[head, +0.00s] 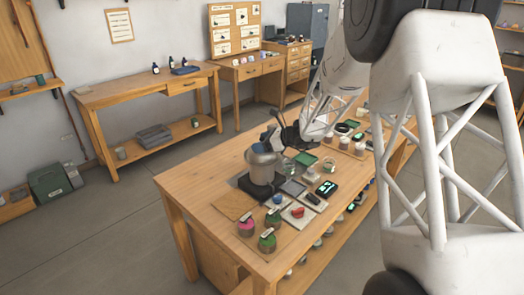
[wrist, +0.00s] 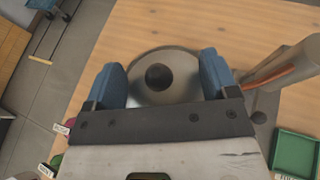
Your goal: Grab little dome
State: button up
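The little dome (wrist: 180,92) is a grey metal lid with a round black knob on top, seen from above in the wrist view. My gripper (wrist: 162,80) is open, with one blue finger on each side of the knob. Gaps show between the knob and both fingers. In the head view, my gripper (head: 267,142) is over the top of a metal pot (head: 262,170) on a dark base. The dome is hard to make out there behind the fingers, and I cannot tell how far the fingertips are above it.
A metal cylinder with a copper-coloured strip (wrist: 285,65) stands close right of my gripper in the wrist view. Jars with green (head: 267,241) and pink contents stand at the wooden table's (head: 190,180) front. Its left end is clear.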

jog(key=shift+s+f, duration=0.1)
jog(key=shift+f, duration=0.15)
jog(key=c, duration=0.6)
jog(key=shift+f, duration=0.15)
jog(key=shift+s+f, duration=0.1)
jog(key=shift+r, duration=0.6)
grip_shut()
notch_tip(320, 180, up, 2)
jog(key=shift+r, duration=0.2)
jog(key=s+d+r, duration=0.2)
jog(key=s, duration=1.3)
jog(key=shift+s+d, duration=0.2)
jog(key=shift+d, duration=0.2)
jog(key=shift+r, duration=0.1)
